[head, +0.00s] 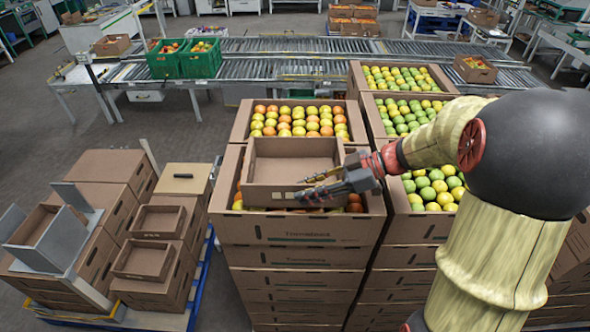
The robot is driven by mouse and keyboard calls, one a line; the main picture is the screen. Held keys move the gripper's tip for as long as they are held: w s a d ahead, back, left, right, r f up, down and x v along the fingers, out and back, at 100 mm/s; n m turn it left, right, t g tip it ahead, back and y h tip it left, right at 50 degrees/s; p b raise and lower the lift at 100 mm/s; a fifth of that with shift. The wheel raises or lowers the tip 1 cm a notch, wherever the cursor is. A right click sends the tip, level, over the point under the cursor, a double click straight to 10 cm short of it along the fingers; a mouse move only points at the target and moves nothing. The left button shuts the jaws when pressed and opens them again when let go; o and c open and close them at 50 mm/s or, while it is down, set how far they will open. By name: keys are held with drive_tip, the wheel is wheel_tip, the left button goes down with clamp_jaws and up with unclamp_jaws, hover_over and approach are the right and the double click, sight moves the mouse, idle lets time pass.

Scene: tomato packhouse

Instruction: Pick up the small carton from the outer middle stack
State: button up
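A small empty brown carton (262,194) sits level on the tomatoes in the top large carton of the near middle stack (298,258). My gripper (300,187) reaches in from the right at the small carton's near side. Its two fingers show apart, one by the inside of the near wall and one in front of it. The fingers look open, with a narrow gap. Whether they touch the wall cannot be told.
Tomato cartons (352,78) stand close behind and at the right. At the left, small cartons (157,222) and a grey metal holder (62,240) rest on stacked boxes. A roller conveyor (280,72) with green crates (201,64) runs across the back.

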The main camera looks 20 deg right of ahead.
drive_tip(key=shift+x, duration=1.2)
drive_tip(key=shift+d, duration=0.1)
drive_tip(key=c, duration=0.4)
clamp_jaws()
